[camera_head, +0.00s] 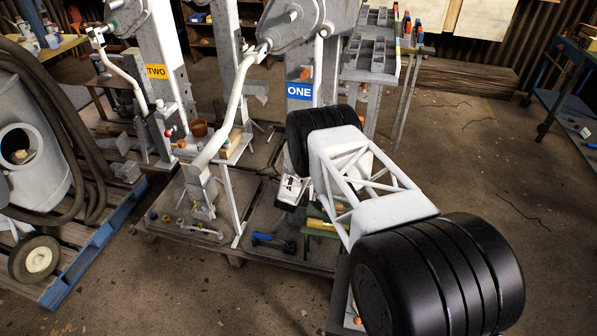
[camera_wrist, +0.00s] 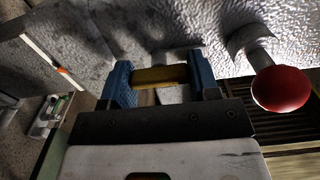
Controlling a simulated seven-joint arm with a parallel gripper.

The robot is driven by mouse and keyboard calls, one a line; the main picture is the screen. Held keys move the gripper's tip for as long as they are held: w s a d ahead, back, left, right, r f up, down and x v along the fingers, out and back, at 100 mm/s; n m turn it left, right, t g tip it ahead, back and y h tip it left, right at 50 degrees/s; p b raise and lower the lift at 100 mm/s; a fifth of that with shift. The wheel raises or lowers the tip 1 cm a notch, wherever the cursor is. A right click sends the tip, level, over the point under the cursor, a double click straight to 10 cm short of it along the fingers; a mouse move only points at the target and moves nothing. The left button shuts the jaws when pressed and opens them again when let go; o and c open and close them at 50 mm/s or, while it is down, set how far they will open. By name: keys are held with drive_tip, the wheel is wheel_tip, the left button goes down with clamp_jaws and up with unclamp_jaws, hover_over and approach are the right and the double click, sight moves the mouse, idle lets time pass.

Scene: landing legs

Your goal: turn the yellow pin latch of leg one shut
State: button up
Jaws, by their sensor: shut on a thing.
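In the wrist view, my gripper (camera_wrist: 160,70) has its two blue fingers shut on the yellow pin latch (camera_wrist: 158,76). The latch's yellow bar lies crosswise between the fingers, close to a rough grey metal surface (camera_wrist: 210,22). Whether the latch stands open or shut I cannot tell. In the head view, leg one is the grey upright with the blue ONE sign (camera_head: 299,91). I cannot make out the latch or the fingertips there; my arm covers part of the leg.
A red round knob (camera_wrist: 281,89) on a grey stem sticks out close to the right of my gripper. In the head view, leg two with the yellow TWO sign (camera_head: 156,71) stands to the left. A bent white pipe (camera_head: 229,110) runs between the legs. Open floor (camera_head: 470,140) lies to the right.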

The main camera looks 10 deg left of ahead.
drive_tip(key=o, duration=0.9)
drive_tip(key=shift+s, duration=0.1)
drive_tip(key=shift+s, duration=3.8)
drive_tip(key=shift+r, duration=0.1)
